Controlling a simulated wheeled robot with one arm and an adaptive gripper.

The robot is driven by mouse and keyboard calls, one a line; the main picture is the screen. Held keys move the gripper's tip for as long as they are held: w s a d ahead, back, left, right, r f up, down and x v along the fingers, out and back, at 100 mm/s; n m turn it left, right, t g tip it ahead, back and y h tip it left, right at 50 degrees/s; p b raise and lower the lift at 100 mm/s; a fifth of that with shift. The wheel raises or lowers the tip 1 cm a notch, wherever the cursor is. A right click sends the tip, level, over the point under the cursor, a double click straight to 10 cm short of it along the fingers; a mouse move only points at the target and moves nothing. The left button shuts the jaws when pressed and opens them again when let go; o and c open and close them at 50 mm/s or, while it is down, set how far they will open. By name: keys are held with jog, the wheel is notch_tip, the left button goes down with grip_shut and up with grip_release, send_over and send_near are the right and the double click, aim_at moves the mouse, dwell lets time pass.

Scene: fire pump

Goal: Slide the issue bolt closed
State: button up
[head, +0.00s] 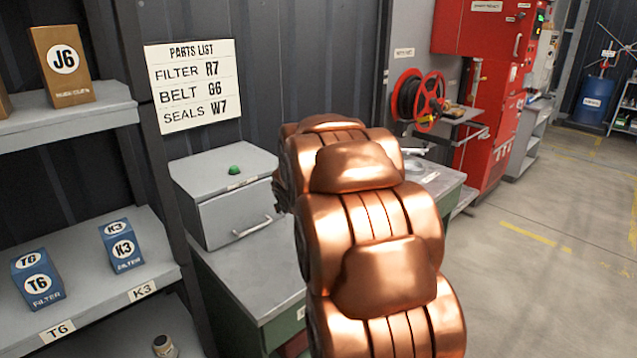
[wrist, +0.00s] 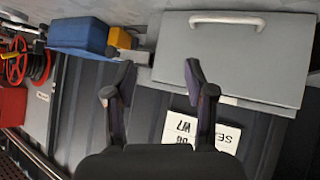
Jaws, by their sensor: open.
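I cannot make out the issue bolt for certain in either view. A grey box (head: 222,200) with a bar handle (head: 252,228) and a green button (head: 234,169) stands on the bench. It also shows upside down in the wrist view (wrist: 235,65), with its handle (wrist: 228,20) at the top. My gripper (wrist: 160,66) is open and empty in the wrist view. Its fingertips appear over the lower left edge of the box and the dark wall; the distance is unclear. In the head view my copper arm hides the gripper and the area right of the box.
A blue object (wrist: 80,37) and a yellow block (wrist: 120,38) appear left of the box in the wrist view. A shelf (head: 70,258) with filter boxes stands at left. The parts list (head: 193,85) hangs behind. A red hose reel (head: 420,98) is farther back. The right floor is open.

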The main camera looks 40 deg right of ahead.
jog(key=w+d+n+t, duration=0.1)
jog(key=w+d+t, duration=0.45)
jog(key=d, duration=0.85)
jog(key=s+d+f+n+t+y, duration=0.2)
jog(key=s+d+f+t+y, duration=0.15)
jog(key=d+f+y, duration=0.2)
jog(key=w+p, duration=0.2)
jog(key=w, duration=0.6)
jog(key=shift+r+t+p, duration=0.3)
jog(key=shift+r+p, duration=0.1)
jog(key=shift+r, duration=0.05)
jog(key=shift+w+d, duration=0.1)
grip_shut()
